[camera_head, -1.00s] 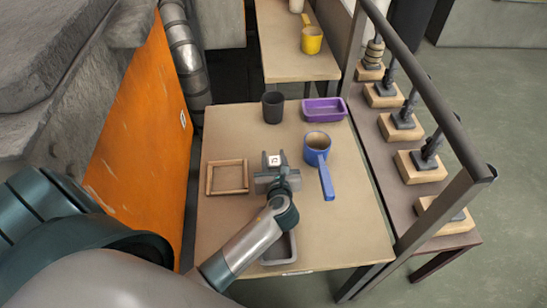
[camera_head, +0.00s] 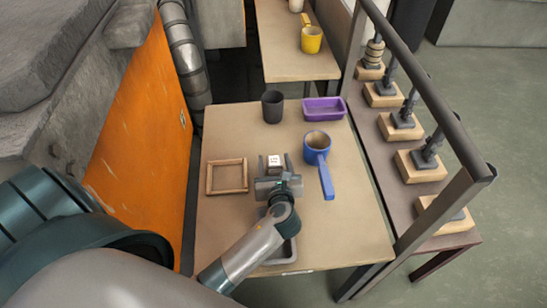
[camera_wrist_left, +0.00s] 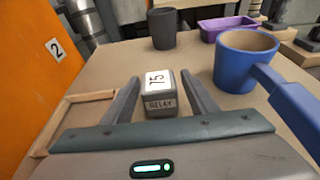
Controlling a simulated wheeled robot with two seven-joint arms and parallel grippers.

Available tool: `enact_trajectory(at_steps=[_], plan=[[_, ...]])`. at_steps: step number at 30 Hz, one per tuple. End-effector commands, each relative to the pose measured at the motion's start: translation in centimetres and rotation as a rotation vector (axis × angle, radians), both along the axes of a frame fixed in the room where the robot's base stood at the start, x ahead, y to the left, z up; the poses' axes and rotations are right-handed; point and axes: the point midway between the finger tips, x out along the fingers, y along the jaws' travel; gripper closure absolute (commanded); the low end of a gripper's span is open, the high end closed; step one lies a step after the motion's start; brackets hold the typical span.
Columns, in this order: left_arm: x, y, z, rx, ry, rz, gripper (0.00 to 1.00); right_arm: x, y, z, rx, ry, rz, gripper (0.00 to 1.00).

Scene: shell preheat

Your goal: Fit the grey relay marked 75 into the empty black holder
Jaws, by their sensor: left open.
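The grey relay (camera_head: 274,169) is a small block with a white top label; the left wrist view reads 75 on it and RELAY on its front (camera_wrist_left: 161,104). It seems to stand upright on the table. My left gripper (camera_head: 276,164) is open, its fingers on either side of the relay with gaps; they also flank it in the left wrist view (camera_wrist_left: 160,77). A dark, empty-looking cup-shaped vessel (camera_head: 272,107) stands behind the relay. I cannot tell whether it is the black holder; no other clear holder shows. My right gripper is not in view.
A wooden frame (camera_head: 209,178) lies left of the relay. A blue mug-like pot (camera_head: 316,152) with a long handle stands right. A purple tray (camera_head: 325,117) is behind it. A grey tray (camera_head: 290,252) is partly under my arm. An orange panel (camera_head: 150,130) borders the left.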

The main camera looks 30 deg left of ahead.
Motion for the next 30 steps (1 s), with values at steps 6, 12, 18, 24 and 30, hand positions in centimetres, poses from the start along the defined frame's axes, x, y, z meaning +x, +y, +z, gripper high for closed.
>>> enact_trajectory(at_steps=[6, 12, 18, 24, 30], plan=[[-3.0, -2.3, 1.1, -0.003, 0.0, 0.001, 0.47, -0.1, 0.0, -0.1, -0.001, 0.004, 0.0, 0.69], [-5.5, -4.1, 2.1, -0.003, 0.0, 0.001, 0.47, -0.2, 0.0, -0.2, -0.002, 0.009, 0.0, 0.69], [-6.9, -5.2, 2.7, -0.002, 0.0, 0.001, 0.47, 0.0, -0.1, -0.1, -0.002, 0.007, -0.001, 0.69], [-7.2, -5.4, 2.8, 0.001, -0.001, 0.001, 0.47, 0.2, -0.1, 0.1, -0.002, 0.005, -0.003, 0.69], [-7.2, -5.4, 2.8, 0.0, -0.001, 0.001, 0.47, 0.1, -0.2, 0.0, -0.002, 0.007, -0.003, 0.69]])
